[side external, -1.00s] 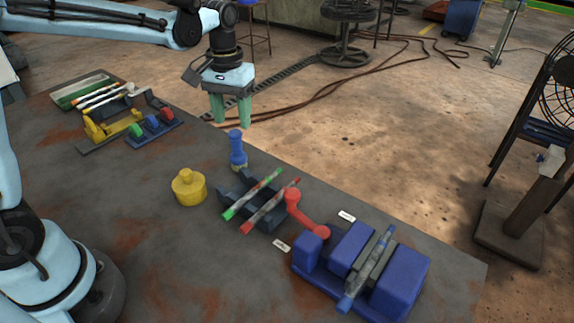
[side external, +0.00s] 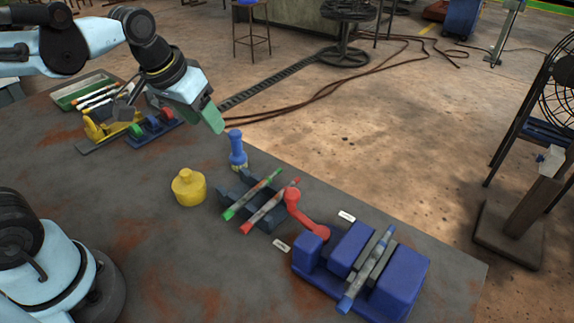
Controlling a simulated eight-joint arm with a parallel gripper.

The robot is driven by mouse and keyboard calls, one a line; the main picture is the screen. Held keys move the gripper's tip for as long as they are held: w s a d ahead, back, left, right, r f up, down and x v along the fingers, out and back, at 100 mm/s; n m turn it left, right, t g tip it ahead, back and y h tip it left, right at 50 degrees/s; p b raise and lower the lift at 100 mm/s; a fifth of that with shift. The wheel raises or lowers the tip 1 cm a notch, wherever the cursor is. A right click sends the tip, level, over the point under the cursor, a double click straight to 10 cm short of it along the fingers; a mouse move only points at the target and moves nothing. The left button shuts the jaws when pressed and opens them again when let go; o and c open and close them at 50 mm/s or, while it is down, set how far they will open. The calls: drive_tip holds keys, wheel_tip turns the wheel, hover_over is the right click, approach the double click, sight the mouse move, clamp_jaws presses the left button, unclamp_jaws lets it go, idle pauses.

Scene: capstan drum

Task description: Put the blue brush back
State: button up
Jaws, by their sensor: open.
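A blue upright piece (side external: 236,147) with a narrow waist and a pale, bristle-like foot stands on the table behind the dark rack; it looks like the blue brush. A long grey stick with blue ends (side external: 366,268) lies across the blue block fixture (side external: 403,280) at the front right. My gripper (side external: 212,120) has green fingers and is tilted, above and to the left of the upright blue piece, apart from it. It is open and appears empty; one finger largely hides the other.
A dark rack (side external: 232,194) holds a green-ended stick (side external: 250,195) and a red-ended stick (side external: 268,208). A red crank-like arm (side external: 305,215) and a yellow pot (side external: 188,188) stand nearby. A yellow fixture (side external: 100,127) and tray are at the far left.

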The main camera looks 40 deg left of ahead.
drive_tip(key=shift+s+d+f+m+t, duration=0.1)
drive_tip(key=shift+s+f+m+t, duration=0.1)
drive_tip(key=shift+s+f+t, duration=0.35)
drive_tip(key=shift+s+d+f+m+t, duration=0.1)
drive_tip(key=shift+s+f+m+t, duration=0.2)
drive_tip(key=shift+s, duration=0.4)
drive_tip(key=shift+s+d+f+m+t, duration=0.1)
drive_tip(key=shift+s+f+t, duration=0.4)
drive_tip(key=shift+s, duration=0.15)
